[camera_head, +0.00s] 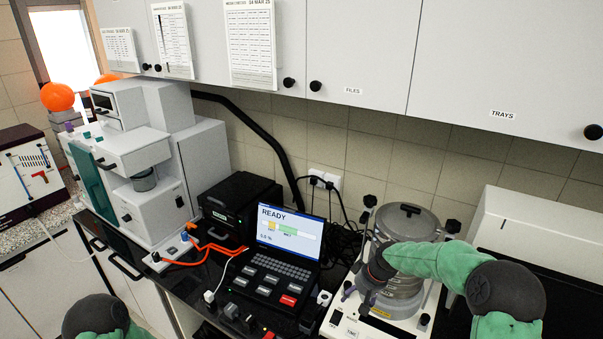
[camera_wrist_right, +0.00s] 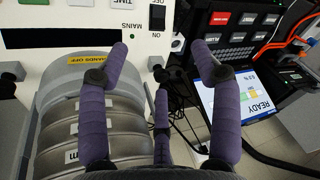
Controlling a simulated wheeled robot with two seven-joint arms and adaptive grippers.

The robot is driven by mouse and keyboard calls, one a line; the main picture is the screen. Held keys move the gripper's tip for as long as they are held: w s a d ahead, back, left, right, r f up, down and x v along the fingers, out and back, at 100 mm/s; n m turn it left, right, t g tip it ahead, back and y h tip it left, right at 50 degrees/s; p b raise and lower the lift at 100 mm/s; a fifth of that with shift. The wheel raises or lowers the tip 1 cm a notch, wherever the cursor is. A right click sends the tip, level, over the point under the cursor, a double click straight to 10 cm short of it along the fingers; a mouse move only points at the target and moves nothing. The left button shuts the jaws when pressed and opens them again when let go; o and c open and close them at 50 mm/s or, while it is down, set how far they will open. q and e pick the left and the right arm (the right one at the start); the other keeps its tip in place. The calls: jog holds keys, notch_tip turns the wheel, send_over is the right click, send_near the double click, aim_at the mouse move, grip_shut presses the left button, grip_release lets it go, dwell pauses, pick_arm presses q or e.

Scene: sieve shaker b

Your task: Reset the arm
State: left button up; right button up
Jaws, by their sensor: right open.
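My right arm, in a green sleeve, reaches in from the right of the head view. Its gripper (camera_head: 371,283) is at the front left side of the sieve shaker (camera_head: 410,222), a stack of metal sieves under a grey lid. In the right wrist view the purple-wrapped fingers (camera_wrist_right: 160,58) are spread apart with nothing between them. The sieve stack (camera_wrist_right: 95,140) lies beside and beyond them, and I cannot tell whether a finger touches it. Only a green part of my left arm shows at the bottom left of the head view; its gripper is out of frame.
A control console with a screen reading READY (camera_head: 287,232) stands left of the shaker. Orange and black cables (camera_head: 205,250) run beside it. A white instrument (camera_head: 150,150) stands further left. Wall cabinets (camera_head: 360,50) hang above, and a white box (camera_head: 535,240) stands at the right.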

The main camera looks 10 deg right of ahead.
jog(key=s+a+f, duration=0.2)
jog(key=s+f, duration=0.2)
jog(key=f, duration=0.2)
jog(key=s+a+f+m+g, duration=0.1)
jog(key=s+a+f, duration=0.1)
jog(key=s+f, duration=0.3)
jog(key=s+a+f+m, duration=0.1)
jog(key=s+a+f, duration=0.2)
jog(key=s+f, duration=0.2)
jog(key=shift+s+f+y, duration=0.25)
jog(key=shift+f+y, duration=0.15)
jog(key=shift+f, duration=0.45)
jog(key=s+a+f+m+g, duration=0.1)
jog(key=s+a+f, duration=0.2)
jog(key=s, duration=0.6)
jog(key=s+a+f+m+g, duration=0.1)
jog(key=s+a+f+m, duration=0.15)
jog(key=s, duration=0.65)
notch_tip(320, 180, down, 22)
jog(key=w+a+n+b, duration=0.1)
jog(key=b, duration=2.2)
jog(key=shift+r+n+t, duration=0.25)
jog(key=shift+n+t, duration=0.1)
jog(key=shift+t, duration=0.05)
